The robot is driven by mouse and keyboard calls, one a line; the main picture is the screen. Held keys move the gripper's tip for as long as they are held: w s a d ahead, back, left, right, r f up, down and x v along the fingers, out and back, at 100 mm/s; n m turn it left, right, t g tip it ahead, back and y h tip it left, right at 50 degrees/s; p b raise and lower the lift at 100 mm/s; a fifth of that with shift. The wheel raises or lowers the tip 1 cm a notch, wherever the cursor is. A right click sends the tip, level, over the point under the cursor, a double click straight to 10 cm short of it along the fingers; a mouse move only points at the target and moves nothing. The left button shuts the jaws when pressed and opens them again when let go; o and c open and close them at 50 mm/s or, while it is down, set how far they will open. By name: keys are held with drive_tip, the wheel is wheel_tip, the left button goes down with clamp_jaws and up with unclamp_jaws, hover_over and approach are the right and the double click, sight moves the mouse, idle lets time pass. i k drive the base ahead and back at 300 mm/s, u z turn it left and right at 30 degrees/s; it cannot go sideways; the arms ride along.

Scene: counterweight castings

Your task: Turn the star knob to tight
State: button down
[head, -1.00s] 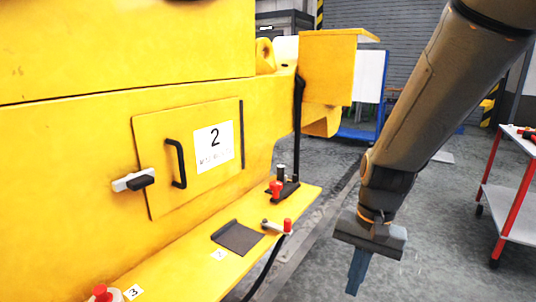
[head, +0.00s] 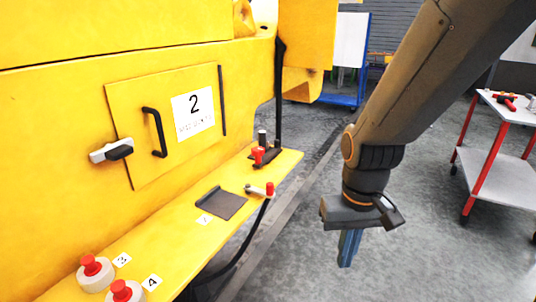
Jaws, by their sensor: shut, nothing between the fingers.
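I cannot make out a clearly star-shaped knob. Two red knobs on round pale bases, one by label 3 (head: 91,266) and one by label 4 (head: 122,291), sit at the near left end of the yellow ledge (head: 150,243). A small crank with a red grip (head: 269,189) is further along, near label 1. Behind it a red knob (head: 258,155) stands on a dark base beside a black post. My gripper (head: 347,262) hangs pointing down over the floor, right of the ledge and apart from everything. Its blue fingers are together and empty.
A yellow panel (head: 165,150) marked 2 has a black handle (head: 155,132) and a grey-black latch (head: 111,151). A dark plate (head: 221,203) lies on the ledge. A black cable hangs off its edge. A red-legged trolley (head: 492,165) stands right. Floor between is free.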

sight(258, 152)
drive_tip(key=u, duration=0.45)
drive_tip(key=k, duration=1.1)
drive_tip(key=z, duration=0.6)
drive_tip(key=i, duration=1.25)
drive_tip(key=u, duration=0.85)
drive_tip(key=i, duration=0.45)
drive_tip(key=u, duration=0.5)
